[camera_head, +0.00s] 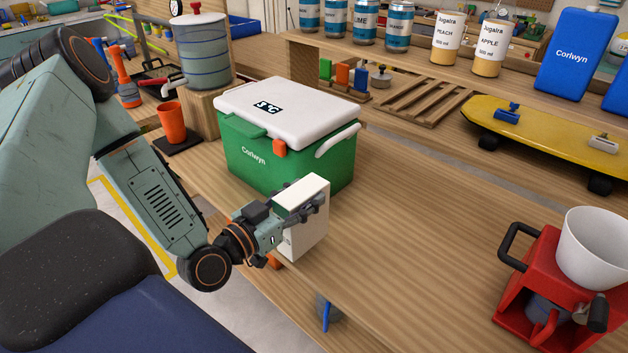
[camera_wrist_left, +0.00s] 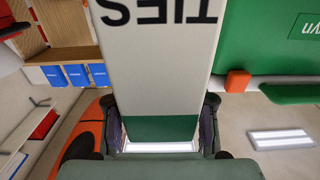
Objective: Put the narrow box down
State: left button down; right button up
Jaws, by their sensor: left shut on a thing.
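The narrow box (camera_head: 305,236) is white and stands roughly upright at the front edge of the wooden bench, in front of the green cooler. My left gripper (camera_head: 298,212) is shut on it from the left, with its fingers along the box's sides. In the left wrist view the narrow box (camera_wrist_left: 158,65) fills the middle, white with dark letters and a green band, between the two fingers (camera_wrist_left: 160,125). I cannot tell whether its base touches the bench. My right gripper is not in view.
The green cooler (camera_head: 250,160) with a white lid stands close behind the box. A red machine with a white bowl (camera_head: 595,250) stands at the front right. A yellow skateboard (camera_head: 545,130) lies at the back right. The bench between (camera_head: 420,240) is clear.

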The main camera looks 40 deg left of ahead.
pick_arm(q)
jog(key=shift+s+a, duration=0.1)
jog(key=shift+s, duration=0.7)
jog(key=shift+r, duration=0.15)
